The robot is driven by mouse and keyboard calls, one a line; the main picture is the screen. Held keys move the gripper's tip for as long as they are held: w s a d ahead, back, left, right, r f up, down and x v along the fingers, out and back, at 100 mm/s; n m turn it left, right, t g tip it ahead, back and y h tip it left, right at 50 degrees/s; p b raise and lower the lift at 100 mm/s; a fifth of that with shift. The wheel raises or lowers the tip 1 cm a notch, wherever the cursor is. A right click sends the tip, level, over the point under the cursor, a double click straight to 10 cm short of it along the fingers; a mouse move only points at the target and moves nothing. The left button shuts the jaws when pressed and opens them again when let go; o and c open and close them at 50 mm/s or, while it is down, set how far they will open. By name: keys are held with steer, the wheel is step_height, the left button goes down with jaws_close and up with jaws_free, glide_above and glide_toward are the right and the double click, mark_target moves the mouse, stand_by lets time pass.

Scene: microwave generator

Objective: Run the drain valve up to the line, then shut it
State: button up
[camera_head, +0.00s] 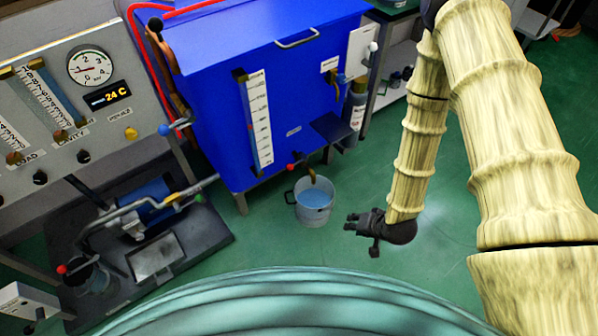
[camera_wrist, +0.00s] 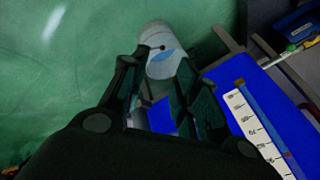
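The blue tank (camera_head: 215,75) stands in the middle of the head view with a white scale strip (camera_head: 260,120) on its front. A small red-tipped lever (camera_head: 291,167), apparently the drain valve, shows at its lower front edge, with a brownish spout above the bucket. I cannot make out a fill line.
A grey gauge panel (camera_head: 120,120) with a dial and a 24 C display stands at left, above a dark bench (camera_head: 190,245) with pipework. Green floor is clear around my gripper.

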steer(key=w+a+f+m+t+y+b, duration=0.1)
steer(key=w+a+f+t+y+b, duration=0.15)
steer(key=w+b, duration=0.4)
steer(key=w+a+f+m+t+y+b, duration=0.1)
steer(key=w+a+f+b, duration=0.1)
steer(key=w+f+b, duration=0.4)
steer(key=m+y+b, duration=0.1)
steer(key=y+b, duration=0.6)
steer(key=b, duration=0.9)
glide_toward(298, 163)
steer(key=shift+g, duration=0.25)
steer(key=b+x, duration=0.2)
steer(key=x, duration=0.2)
steer(key=b+x, duration=0.3)
steer(key=x, duration=0.2)
steer(key=shift+w+d+f, duration=0.2)
steer(key=shift+w+f, duration=0.05)
steer(key=shift+w, duration=0.1)
steer(key=shift+w+a, duration=0.35)
steer(key=shift+a, duration=0.15)
jaws_close()
